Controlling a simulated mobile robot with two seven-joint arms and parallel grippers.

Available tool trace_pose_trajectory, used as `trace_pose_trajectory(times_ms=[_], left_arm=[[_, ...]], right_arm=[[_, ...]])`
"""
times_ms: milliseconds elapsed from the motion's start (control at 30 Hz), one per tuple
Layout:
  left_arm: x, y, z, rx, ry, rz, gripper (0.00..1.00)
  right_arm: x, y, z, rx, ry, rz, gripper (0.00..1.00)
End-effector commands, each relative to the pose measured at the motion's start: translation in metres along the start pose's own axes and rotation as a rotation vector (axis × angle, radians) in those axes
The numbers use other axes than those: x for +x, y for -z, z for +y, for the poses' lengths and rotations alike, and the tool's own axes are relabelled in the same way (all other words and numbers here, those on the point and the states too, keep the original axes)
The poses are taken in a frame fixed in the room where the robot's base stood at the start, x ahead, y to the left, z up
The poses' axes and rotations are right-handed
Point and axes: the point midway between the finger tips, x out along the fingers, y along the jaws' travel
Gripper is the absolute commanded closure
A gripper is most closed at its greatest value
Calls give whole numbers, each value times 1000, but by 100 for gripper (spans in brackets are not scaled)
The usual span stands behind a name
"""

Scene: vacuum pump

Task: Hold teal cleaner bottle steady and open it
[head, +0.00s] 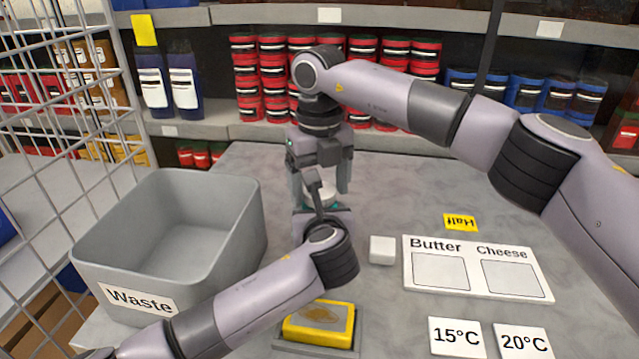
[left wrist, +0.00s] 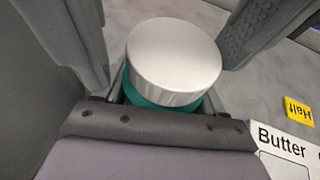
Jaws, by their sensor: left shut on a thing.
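The teal cleaner bottle stands upright on the table, mostly hidden by my arms in the head view. The left wrist view shows its silver lid (left wrist: 174,55) and a teal rim of its body (left wrist: 150,92) below. The lid also shows small in the head view (head: 322,194). My left gripper (head: 322,212) is shut on the bottle's body under the lid. My right gripper (head: 320,188) points down from above, its fingers open on either side of the lid. In the left wrist view, these fingers look apart from the lid.
A grey waste bin (head: 255,215) stands at the left. At the right lie a Butter/Cheese board (head: 480,297), a yellow Half label (head: 460,222) and a white block (head: 382,249). A yellow sponge-like block (head: 318,325) sits in front. Shelves of canisters line the back.

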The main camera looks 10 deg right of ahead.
Motion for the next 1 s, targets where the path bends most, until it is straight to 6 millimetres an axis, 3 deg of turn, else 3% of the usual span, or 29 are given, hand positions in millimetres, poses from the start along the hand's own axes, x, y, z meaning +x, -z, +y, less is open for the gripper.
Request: trace_pose_trajectory(times_ms=[267, 667, 833, 1000], left_arm=[[0, 0, 0, 0, 0, 0, 100], [0, 0, 0, 0, 0, 0, 100], [0, 0, 0, 0, 0, 0, 100], [0, 0, 0, 0, 0, 0, 100]], right_arm=[[-5, 0, 0, 1, 0, -2, 20], [-46, 0, 0, 6, 0, -1, 22], [-52, 0, 0, 111, 1, -1, 22], [-65, 0, 0, 324, 2, -1, 22]])
